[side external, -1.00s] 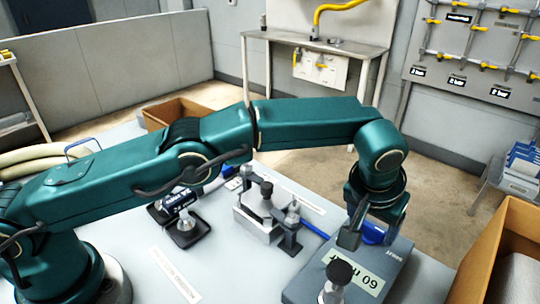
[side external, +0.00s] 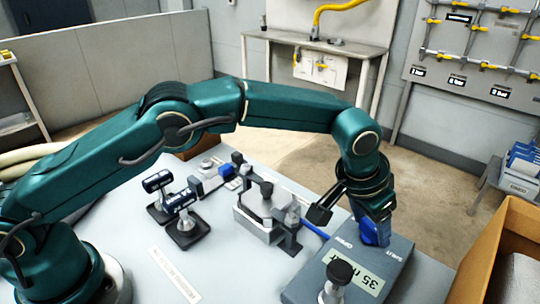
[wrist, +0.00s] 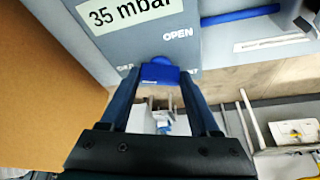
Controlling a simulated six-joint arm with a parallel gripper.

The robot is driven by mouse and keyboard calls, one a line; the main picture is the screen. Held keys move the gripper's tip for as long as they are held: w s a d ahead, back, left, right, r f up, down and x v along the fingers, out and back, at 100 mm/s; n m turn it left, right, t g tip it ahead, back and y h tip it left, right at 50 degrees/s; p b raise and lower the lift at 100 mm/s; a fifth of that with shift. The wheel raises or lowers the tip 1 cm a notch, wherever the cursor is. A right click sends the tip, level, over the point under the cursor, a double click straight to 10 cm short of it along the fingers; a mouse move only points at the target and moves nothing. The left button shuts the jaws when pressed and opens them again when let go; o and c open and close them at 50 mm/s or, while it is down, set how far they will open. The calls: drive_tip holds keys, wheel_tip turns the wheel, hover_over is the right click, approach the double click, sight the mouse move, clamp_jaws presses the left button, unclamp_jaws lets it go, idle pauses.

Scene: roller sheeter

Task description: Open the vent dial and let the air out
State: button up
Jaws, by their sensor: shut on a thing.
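The blue vent dial (wrist: 158,73) sits on the edge of a grey box (side external: 330,262). It also shows in the side view (side external: 370,234), partly covered by my gripper. My gripper (wrist: 157,82) is shut on the dial, one finger on each side of it; it also shows in the side view (side external: 376,228). The display (wrist: 132,14) on the box reads 35 mbar, and it shows in the side view too (side external: 367,276). The word OPEN is printed beside the dial; other lettering is partly hidden by the fingers.
A black-knobbed fitting (side external: 338,280) stands on the box. A metal block with clamps (side external: 262,215) and two dark cylinders on stands (side external: 180,215) lie left of it, with a blue hose (side external: 314,229). A cardboard box (side external: 500,250) stands at the right.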

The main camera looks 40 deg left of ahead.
drive_tip(key=m+h, duration=0.1)
drive_tip(key=m, duration=0.1)
drive_tip(key=m+g, duration=0.1)
drive_tip(key=m, duration=0.2)
drive_tip(key=shift+w+a+m+h, duration=0.2)
drive_tip(key=shift+m+h, duration=0.1)
drive_tip(key=shift+h, duration=0.1)
drive_tip(key=shift+w+m+g+h, duration=0.1)
drive_tip(key=shift+m+g+h, duration=0.4)
drive_tip(key=shift+m, duration=1.2)
drive_tip(key=o, duration=1.4)
drive_tip(key=shift+c, duration=0.2)
drive_tip(key=shift+v, duration=2.6)
drive_tip(key=shift+g, duration=0.3)
